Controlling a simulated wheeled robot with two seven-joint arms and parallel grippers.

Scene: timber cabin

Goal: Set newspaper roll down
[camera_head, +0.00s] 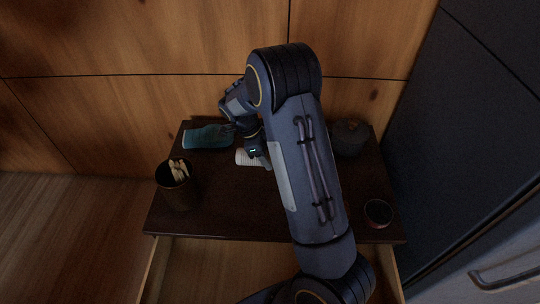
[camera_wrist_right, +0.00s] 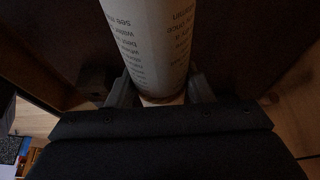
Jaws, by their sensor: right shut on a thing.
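The newspaper roll (camera_wrist_right: 155,40) is pale with printed lines of text and fills the top middle of the right wrist view. My right gripper (camera_wrist_right: 160,92) is shut on it, with one finger on each side. In the head view a short white part of the roll (camera_head: 245,157) shows over the dark cabinet top (camera_head: 240,215), and my right arm hides the rest. My right gripper (camera_head: 258,150) is low over the middle of the cabinet top. I cannot tell whether the roll touches the surface. My left gripper is not in view.
A dark cup with light sticks (camera_head: 174,190) stands at the left. A teal item (camera_head: 203,137) lies at the back left. A dark pot (camera_head: 350,138) is at the back right and a small round bowl (camera_head: 379,213) at the front right. The front middle looks clear, above an open drawer.

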